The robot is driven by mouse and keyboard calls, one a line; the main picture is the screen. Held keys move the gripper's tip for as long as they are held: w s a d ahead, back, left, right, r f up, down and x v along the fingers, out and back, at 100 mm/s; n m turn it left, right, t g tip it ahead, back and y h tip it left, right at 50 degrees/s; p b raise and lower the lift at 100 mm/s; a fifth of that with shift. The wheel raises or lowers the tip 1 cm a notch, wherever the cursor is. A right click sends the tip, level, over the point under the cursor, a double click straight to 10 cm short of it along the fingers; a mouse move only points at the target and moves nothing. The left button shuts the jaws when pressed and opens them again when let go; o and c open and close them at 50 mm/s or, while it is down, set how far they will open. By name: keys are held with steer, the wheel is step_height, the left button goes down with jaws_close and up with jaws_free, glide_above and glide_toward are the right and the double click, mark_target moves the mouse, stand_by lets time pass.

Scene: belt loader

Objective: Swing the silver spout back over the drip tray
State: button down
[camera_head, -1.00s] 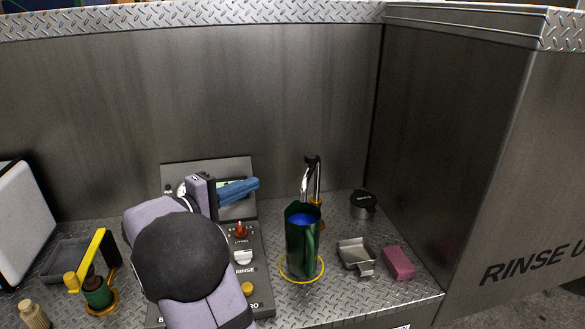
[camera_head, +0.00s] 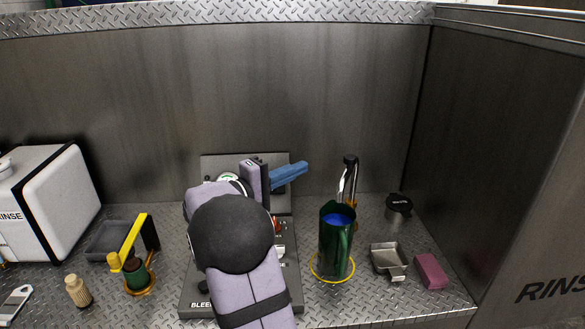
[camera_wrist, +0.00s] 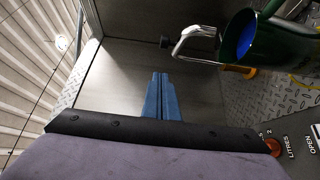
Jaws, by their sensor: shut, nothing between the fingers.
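The silver spout (camera_head: 347,182) with a black top stands behind the dark green jug (camera_head: 336,243), its curved end toward the jug. It also shows in the wrist view (camera_wrist: 196,36), reaching to the jug's rim. The jug has blue inside and stands within a yellow ring. A small silver tray (camera_head: 389,262), apparently the drip tray, sits to the right of the jug; the spout is not over it. My gripper (camera_head: 303,167) has blue fingers, shut and empty, left of the spout and apart from it. The fingers also show in the wrist view (camera_wrist: 159,78).
A control panel (camera_head: 205,295) stands under my arm. A pink block (camera_head: 431,271) and a black-lidded pot (camera_head: 398,208) are at the right. A yellow lever on a green post (camera_head: 137,272), a dark tray (camera_head: 100,243) and a white box (camera_head: 52,200) are at the left. The metal wall stands behind.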

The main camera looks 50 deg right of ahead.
steer(key=s+d+p, duration=0.4)
steer(key=d+p, duration=0.1)
steer(key=d, duration=0.4)
steer(key=shift+s, duration=0.2)
steer(key=shift+s+f+b, duration=0.1)
steer(key=shift+s+b, duration=0.05)
steer(key=shift+b, duration=0.15)
steer(key=shift+s+n+t+b, duration=0.3)
steer(key=shift+t+b, duration=0.2)
steer(key=shift+b, duration=0.25)
